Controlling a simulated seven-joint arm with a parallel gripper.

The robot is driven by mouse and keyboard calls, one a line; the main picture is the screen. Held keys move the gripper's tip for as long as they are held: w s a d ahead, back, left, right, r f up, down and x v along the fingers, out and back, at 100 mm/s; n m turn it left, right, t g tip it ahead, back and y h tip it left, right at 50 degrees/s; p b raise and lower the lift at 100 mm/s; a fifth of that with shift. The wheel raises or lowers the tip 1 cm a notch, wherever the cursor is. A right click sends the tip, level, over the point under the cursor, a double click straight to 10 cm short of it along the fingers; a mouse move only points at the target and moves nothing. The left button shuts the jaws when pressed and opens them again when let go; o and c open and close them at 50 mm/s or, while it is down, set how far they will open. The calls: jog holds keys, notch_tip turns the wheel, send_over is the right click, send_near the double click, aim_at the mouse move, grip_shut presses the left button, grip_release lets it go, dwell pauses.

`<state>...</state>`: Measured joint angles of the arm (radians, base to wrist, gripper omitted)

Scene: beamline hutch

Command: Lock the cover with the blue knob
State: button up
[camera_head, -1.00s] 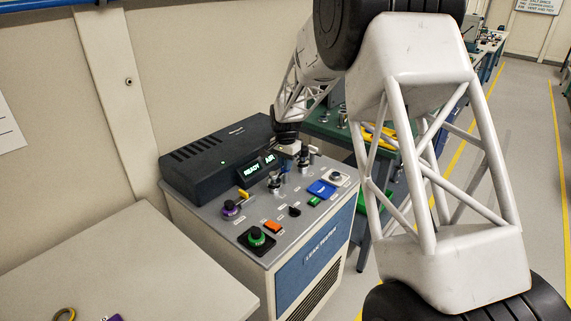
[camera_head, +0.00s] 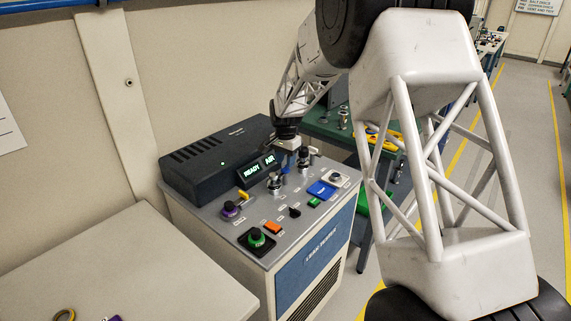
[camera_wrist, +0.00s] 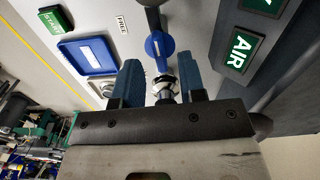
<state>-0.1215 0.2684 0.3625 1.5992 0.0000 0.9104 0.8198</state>
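A blue knob (camera_wrist: 160,45) with a flat round end shows at the top middle of the wrist view, on the panel side of my fingers. A dark bar runs from it to the top edge. A silver fitting (camera_wrist: 164,86) shows just below it, between my fingers. My gripper (camera_wrist: 162,82) is open, with one blue finger on each side of the fitting and visible gaps. In the head view my gripper (camera_head: 289,158) points down over the back of the leak tester's panel (camera_head: 262,210). I cannot tell which part is the cover or how it sits.
A white label reading FREE (camera_wrist: 122,25), a blue square plate (camera_wrist: 88,57) and a green START button (camera_wrist: 56,20) lie left of the knob. The dark display housing (camera_head: 215,155) rises close by.

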jog(key=shift+r, duration=2.9)
jog(key=shift+s, duration=0.1)
jog(key=shift+s+d+r, duration=0.1)
jog(key=shift+s+r, duration=0.1)
jog(key=shift+r, duration=0.05)
jog(key=s+d+r+n, duration=0.15)
jog(key=s+r, duration=0.25)
jog(key=s, duration=0.5)
jog(key=s+d+r+n+t, duration=0.1)
jog(key=s+d+r, duration=0.3)
jog(key=s, duration=0.5)
jog(key=s+d+r+n, duration=0.1)
jog(key=s+d+r, duration=0.1)
jog(key=s+r, duration=0.45)
jog(key=s+d+f+n, duration=0.1)
jog(key=s+f+n, duration=0.1)
jog(key=s, duration=1.3)
jog(key=s+d+f+n+t, duration=0.1)
jog(key=s+d+f+n, duration=0.1)
jog(key=s, duration=1.3)
jog(key=shift+t, duration=0.3)
